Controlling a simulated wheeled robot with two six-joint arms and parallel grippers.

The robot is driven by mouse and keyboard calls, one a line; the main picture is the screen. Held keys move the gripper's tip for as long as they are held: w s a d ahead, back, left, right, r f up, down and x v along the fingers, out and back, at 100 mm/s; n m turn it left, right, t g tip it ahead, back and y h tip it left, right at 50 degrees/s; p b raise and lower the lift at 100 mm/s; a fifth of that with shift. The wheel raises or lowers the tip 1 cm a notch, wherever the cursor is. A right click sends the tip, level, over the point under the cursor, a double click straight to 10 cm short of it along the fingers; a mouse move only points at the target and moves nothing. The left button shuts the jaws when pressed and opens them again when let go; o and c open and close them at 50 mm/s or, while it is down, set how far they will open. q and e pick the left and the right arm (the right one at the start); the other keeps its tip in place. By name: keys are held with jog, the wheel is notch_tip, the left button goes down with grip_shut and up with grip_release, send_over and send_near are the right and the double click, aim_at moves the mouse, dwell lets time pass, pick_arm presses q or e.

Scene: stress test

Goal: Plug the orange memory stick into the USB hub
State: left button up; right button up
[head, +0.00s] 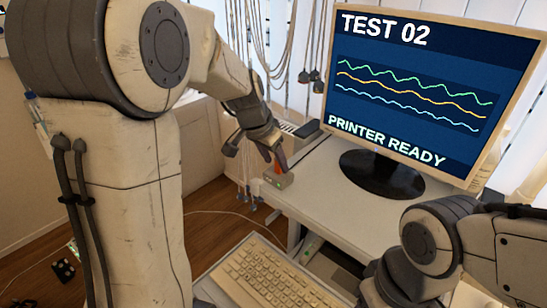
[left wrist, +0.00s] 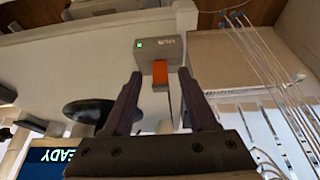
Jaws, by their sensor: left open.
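The USB hub (head: 280,181) is a small grey box near the desk's left corner. In the left wrist view the hub (left wrist: 160,47) shows a lit green light. The orange memory stick (left wrist: 160,74) meets the hub's near edge and appears to stand in it; the join is too small to make out. In the head view the stick (head: 277,168) is a small orange patch just above the hub. My left gripper (head: 275,158) is over the hub; its fingers (left wrist: 160,84) are open, one on each side of the stick, with gaps. My right gripper is out of sight.
A monitor (head: 410,95) reading "PRINTER READY" stands on the grey desk (head: 315,205), right of the hub. A keyboard (head: 270,275) lies lower in front. Cables (head: 260,40) hang behind my left arm. The desk between hub and monitor base is clear.

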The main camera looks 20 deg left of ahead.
pick_arm(q)
jog(key=b+v, duration=0.2)
jog(key=v, duration=0.8)
jog(key=shift+r, duration=0.25)
jog(key=shift+s, duration=0.1)
jog(key=s+d+f+m+g+b, duration=0.1)
jog(key=s+d+f, duration=0.4)
jog(key=s+d, duration=0.15)
jog(key=s+d+f+m+g+b, duration=0.1)
jog(key=s+d+f+g, duration=0.1)
jog(key=s+d+f, duration=0.7)
jog(key=s+f, duration=0.1)
jog(key=s, duration=0.2)
jog(key=s+d+f+m+g+b, duration=0.1)
jog(key=s+d+f, duration=0.1)
jog(key=s, duration=0.3)
jog(key=shift+s+f+y+b, duration=0.3)
jog(key=shift+f, duration=0.4)
